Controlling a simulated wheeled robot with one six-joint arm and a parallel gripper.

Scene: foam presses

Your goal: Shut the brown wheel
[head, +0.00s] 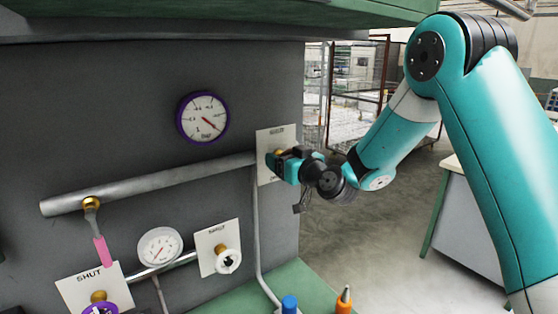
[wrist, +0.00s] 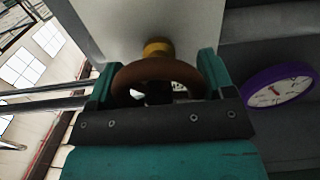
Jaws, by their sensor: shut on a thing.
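The brown wheel (wrist: 158,72) shows in the wrist view, on a brass stem (wrist: 157,47) that comes out of a pale plate. My gripper (wrist: 155,88) has one teal finger on each side of the wheel and is shut on it. In the head view my gripper (head: 283,165) is at the pale plate (head: 263,146) on the right end of the grey panel. There the gripper hides the wheel, and most of the plate's lettering is covered or too small to read.
A purple-rimmed gauge (head: 203,117) is left of the gripper. Below are a grey pipe (head: 150,184), a pink-handled lever (head: 103,250), a white gauge (head: 160,247), a white wheel (head: 228,260) and a purple wheel (head: 100,308). A blue bottle (head: 289,304) and an orange one (head: 344,300) stand on the green ledge.

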